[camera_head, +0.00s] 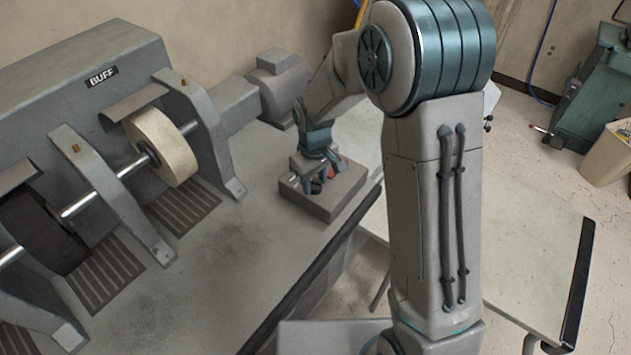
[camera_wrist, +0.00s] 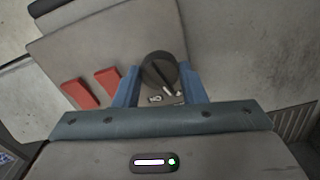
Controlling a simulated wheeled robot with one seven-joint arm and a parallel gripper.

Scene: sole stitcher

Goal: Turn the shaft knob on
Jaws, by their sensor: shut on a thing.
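The shaft knob (camera_wrist: 158,69) is a round black dial with a pointer ridge, on top of a grey control box (camera_head: 320,204). In the wrist view its white pointer mark slants toward the lower right, near small white markings on the box. My gripper (camera_wrist: 159,80) is shut on the knob, with one blue finger on each side of it. In the head view my gripper (camera_head: 320,176) reaches down onto the box, and the fingers mostly hide the knob.
Two red switches (camera_wrist: 93,88) sit left of the knob in the wrist view. The buffing machine (camera_head: 90,75) with its pale wheel (camera_head: 162,147) stands on the bench left of the box. The bench top (camera_head: 215,270) in front is clear.

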